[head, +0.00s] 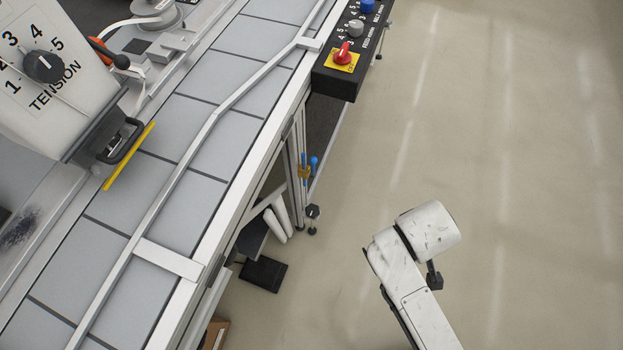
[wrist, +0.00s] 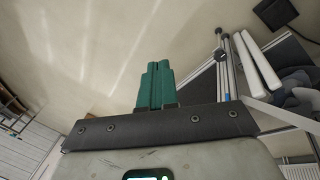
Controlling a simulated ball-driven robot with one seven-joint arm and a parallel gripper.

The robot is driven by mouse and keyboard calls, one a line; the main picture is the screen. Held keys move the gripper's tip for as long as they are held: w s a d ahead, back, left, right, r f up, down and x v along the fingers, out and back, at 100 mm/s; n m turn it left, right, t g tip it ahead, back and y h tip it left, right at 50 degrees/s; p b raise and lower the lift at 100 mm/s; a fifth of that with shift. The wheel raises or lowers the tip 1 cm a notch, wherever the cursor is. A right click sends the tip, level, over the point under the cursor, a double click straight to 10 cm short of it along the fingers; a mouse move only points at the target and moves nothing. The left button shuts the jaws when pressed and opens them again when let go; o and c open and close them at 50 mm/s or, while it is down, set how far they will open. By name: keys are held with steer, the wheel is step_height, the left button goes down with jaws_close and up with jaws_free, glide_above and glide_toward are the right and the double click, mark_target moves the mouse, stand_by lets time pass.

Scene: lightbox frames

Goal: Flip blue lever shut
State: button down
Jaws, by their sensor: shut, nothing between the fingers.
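The blue lever (head: 304,158) is small and sits on a brass-coloured valve body (head: 304,172) by the legs under the conveyor's right side in the head view. A second small blue part (head: 314,163) is just right of it; I cannot tell whether they are one piece. In the wrist view, a small blue spot (wrist: 221,55) shows by a metal leg, too small to make out its shape. My gripper (wrist: 155,68) has teal fingers pressed together, shut and empty, to the left of that leg and apart from it. Its fingers do not show in the head view.
The conveyor (head: 205,130) with its metal guide rail fills the left. A black control box (head: 348,60) with a red knob juts out at its edge. A black foot pad (head: 263,273) lies below.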

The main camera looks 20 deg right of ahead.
mark_target(313, 166)
steer(key=w+a+f+n+t+h+b, duration=0.45)
steer(key=w+f+h+b, duration=0.25)
steer(key=w+f+b, duration=0.3)
steer(key=w+a+n+t+b, duration=0.3)
steer(key=a+t+b, duration=0.1)
steer(key=a, duration=0.3)
steer(key=w+a+f+n+t+b, duration=0.1)
steer(key=a+n+t+b, duration=0.3)
steer(key=a, duration=0.4)
steer(key=shift+w+a+f+t+y+b, duration=0.25)
steer(key=shift+w+t+y+b, duration=0.2)
steer(key=shift+w+t, duration=0.4)
steer(key=shift+w+d, duration=0.15)
steer(key=x, duration=1.3)
steer(key=shift+w+d+f+b, duration=0.1)
steer(key=shift+w+d+b, duration=0.15)
steer(key=shift+d+b, duration=0.1)
steer(key=shift+p, duration=0.35)
